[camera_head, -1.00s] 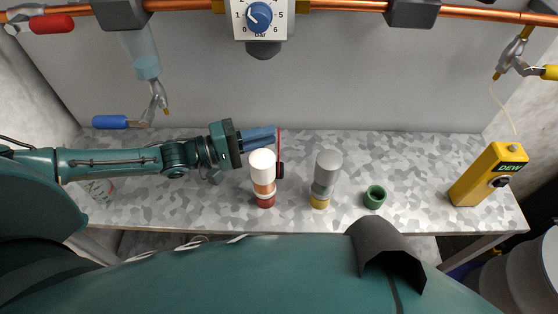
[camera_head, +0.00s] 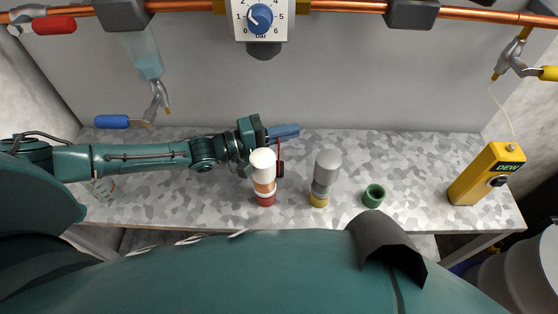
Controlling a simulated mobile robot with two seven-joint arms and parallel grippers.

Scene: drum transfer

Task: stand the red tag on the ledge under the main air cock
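The red tag (camera_head: 279,151) stands almost edge-on to me on the grey speckled bench, a thin red strip with a black part at its lower end. It is just right of a white-topped bottle. My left gripper (camera_head: 284,134) reaches in from the left behind that bottle. A blue finger extends past the tag's upper end. The other finger is not clear, so I cannot tell whether they grip the tag. Red-handled (camera_head: 53,25), blue-handled (camera_head: 112,122) and yellow-handled (camera_head: 550,73) cocks show; none is legibly marked as main air. I cannot make out the ledge. My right gripper is out of view.
The white-topped bottle (camera_head: 263,162) with a red base stands close to the gripper. A grey-topped bottle (camera_head: 327,165), a green ring (camera_head: 374,195) and a yellow meter (camera_head: 488,174) stand to the right. A gauge (camera_head: 260,18) and copper pipe (camera_head: 345,5) run above.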

